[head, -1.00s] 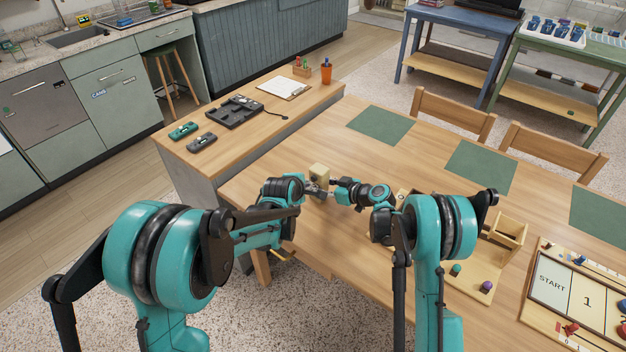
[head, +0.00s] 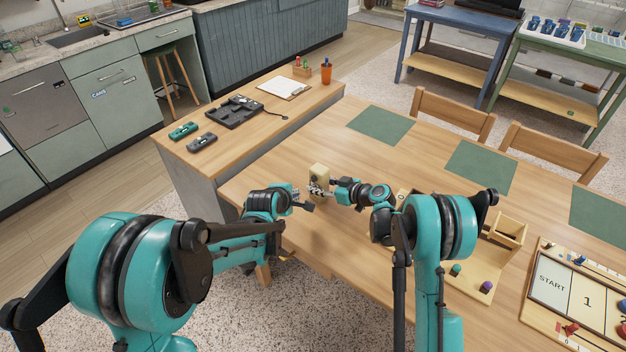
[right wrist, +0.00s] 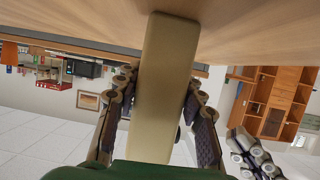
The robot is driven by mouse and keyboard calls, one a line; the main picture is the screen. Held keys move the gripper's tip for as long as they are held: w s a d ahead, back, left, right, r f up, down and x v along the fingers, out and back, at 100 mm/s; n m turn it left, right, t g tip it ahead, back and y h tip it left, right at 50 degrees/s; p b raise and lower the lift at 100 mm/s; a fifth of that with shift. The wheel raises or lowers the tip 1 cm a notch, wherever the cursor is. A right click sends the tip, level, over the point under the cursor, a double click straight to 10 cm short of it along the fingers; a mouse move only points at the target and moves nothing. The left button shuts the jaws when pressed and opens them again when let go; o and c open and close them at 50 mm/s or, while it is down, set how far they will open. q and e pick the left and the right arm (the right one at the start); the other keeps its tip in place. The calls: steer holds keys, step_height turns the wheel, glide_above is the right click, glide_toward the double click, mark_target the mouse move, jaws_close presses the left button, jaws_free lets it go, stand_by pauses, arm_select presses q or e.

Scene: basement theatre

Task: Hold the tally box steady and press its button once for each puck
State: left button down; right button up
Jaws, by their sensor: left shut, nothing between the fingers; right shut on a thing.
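The tally box (head: 319,173) is a small beige block on the near left part of the wooden dining table. My right gripper (head: 323,188) is shut on it from the right. In the right wrist view the tally box (right wrist: 167,85) stands between the two fingers. Its button cannot be made out. My left gripper (head: 307,201) is shut and empty, just left of the box and apart from it. It also shows in the right wrist view (right wrist: 250,148). A teal piece (head: 457,269) and a purple piece (head: 486,286) sit on a wooden tray; I cannot tell whether they are pucks.
A game board marked START (head: 551,286) with red and blue pieces lies at the right. Green placemats (head: 380,124) lie along the table's far side. A side counter (head: 309,106) at the left holds a clipboard, an orange cup and a black tray.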

steer(key=o, duration=1.3)
steer(key=shift+o, duration=0.2)
steer(key=v, duration=1.2)
